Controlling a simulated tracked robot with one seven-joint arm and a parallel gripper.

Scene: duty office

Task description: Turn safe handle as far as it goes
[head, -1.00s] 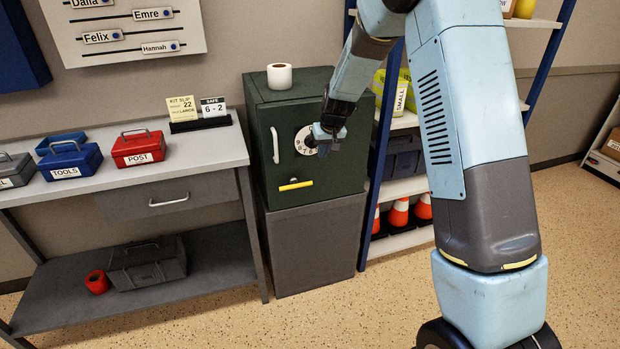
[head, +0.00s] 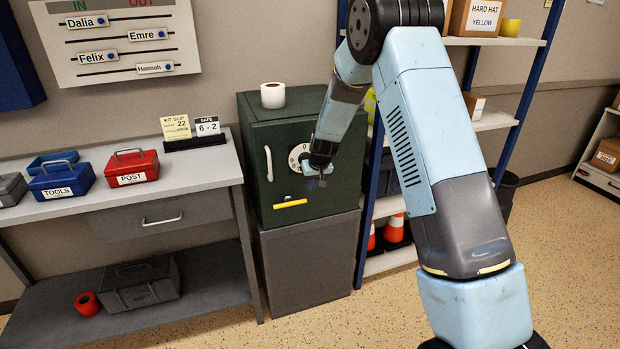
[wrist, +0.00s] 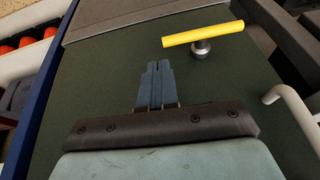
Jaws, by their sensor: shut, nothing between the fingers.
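The dark green safe (head: 265,155) stands on a grey base. Its yellow handle (head: 290,203) is a bar lying nearly level, low on the door. In the wrist view the yellow handle (wrist: 203,34) sits on a round metal hub, ahead and to the right of my fingertips. My gripper (head: 318,181) is in front of the door, to the right of the handle and a little higher. In the wrist view my gripper (wrist: 158,66) has its fingers together and empty, apart from the handle. The white dial (head: 297,158) is partly hidden by my arm.
A white vertical pull (head: 268,163) is on the door's left side; it also shows in the wrist view (wrist: 290,110). A desk (head: 180,195) is to the left, a shelf rack (head: 490,122) to the right.

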